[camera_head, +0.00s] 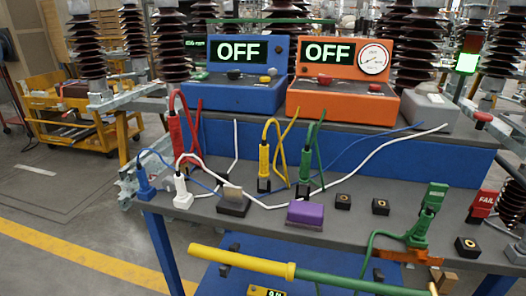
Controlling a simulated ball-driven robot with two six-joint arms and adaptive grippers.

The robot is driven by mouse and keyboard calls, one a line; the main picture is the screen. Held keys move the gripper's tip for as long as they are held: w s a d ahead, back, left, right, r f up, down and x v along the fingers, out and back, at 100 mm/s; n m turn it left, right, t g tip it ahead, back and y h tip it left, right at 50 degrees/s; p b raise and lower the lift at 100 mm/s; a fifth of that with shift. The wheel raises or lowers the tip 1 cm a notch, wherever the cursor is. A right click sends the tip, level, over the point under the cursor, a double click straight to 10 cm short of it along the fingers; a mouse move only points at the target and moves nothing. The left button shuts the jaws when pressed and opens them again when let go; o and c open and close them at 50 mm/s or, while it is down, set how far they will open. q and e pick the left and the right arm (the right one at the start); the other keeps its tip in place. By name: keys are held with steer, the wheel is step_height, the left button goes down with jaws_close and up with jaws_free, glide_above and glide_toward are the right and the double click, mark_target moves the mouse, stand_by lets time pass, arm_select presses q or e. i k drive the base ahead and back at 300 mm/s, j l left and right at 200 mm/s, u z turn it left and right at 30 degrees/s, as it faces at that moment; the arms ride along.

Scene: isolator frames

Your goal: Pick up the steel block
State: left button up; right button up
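A small grey, metal-looking block (232,192) stands on a dark base (233,208) on the grey lower bench top, left of the middle. It is the thing that looks most like the steel block, but it is small and I cannot be sure. A purple block (305,214) lies to its right, near the front edge of the bench top. Neither of my grippers shows in the head view, so I see no gripper near or touching the block.
White, blue, yellow and green cables run around the blocks. A white plug (182,198) stands to the left. A yellow and green rod (300,272) crosses in front of the bench. Small black sockets (381,206) sit to the right. Blue (238,90) and orange (338,100) consoles reading OFF stand behind.

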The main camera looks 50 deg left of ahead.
mark_target(232, 202)
steer(key=u, duration=1.55)
steer(key=k+j, duration=0.05)
